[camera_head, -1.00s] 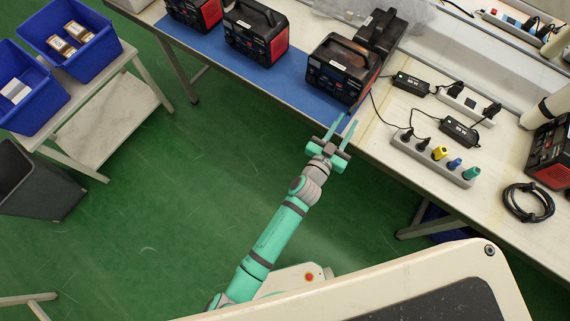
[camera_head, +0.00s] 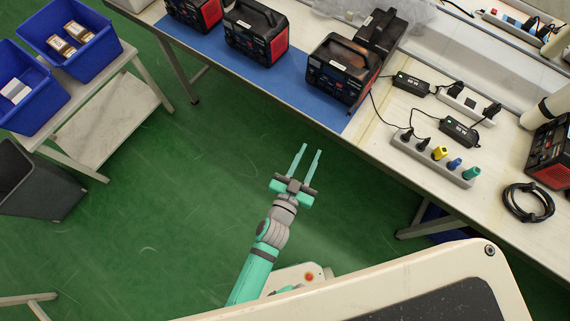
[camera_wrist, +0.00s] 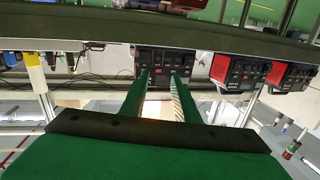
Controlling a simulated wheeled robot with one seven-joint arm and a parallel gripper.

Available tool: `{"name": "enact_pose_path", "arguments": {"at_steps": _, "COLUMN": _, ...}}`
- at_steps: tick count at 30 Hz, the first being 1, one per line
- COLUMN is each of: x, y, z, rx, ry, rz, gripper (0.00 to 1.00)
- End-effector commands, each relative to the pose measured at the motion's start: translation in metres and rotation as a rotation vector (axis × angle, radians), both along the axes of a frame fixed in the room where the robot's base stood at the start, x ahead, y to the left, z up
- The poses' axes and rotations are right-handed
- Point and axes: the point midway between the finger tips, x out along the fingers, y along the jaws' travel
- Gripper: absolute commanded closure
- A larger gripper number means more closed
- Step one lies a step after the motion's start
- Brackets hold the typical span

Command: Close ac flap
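The black and red power station (camera_head: 342,69) nearest my gripper stands on the blue mat at the table's front edge, its dark front panel facing the open floor. It also shows in the wrist view (camera_wrist: 163,62), between and beyond my fingers. The AC flap is too small to make out, so I cannot tell whether it is open or shut. My gripper (camera_head: 311,148) is in front of the table over the green floor, its two fingers apart with nothing between them. It touches nothing.
More power stations (camera_head: 256,34) stand along the blue mat (camera_head: 299,95). A power strip (camera_head: 432,161) with coloured plugs, adapters and a coiled black cable (camera_head: 527,203) lie on the right. Blue bins (camera_head: 68,40) stand on a side table at left. The floor between is clear.

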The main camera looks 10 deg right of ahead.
Motion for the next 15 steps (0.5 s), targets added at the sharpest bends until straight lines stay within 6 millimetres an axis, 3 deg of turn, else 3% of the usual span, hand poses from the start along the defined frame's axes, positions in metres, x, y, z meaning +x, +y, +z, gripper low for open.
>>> {"name": "enact_pose_path", "arguments": {"at_steps": 3, "x": -0.009, "y": 0.02, "z": -0.001, "rx": 0.015, "ry": 0.006, "rz": 0.034, "gripper": 0.72}}
{"name": "enact_pose_path", "arguments": {"at_steps": 15, "x": -0.046, "y": 0.072, "z": 0.001, "rx": 0.045, "ry": 0.031, "rz": 0.139, "gripper": 0.72}}
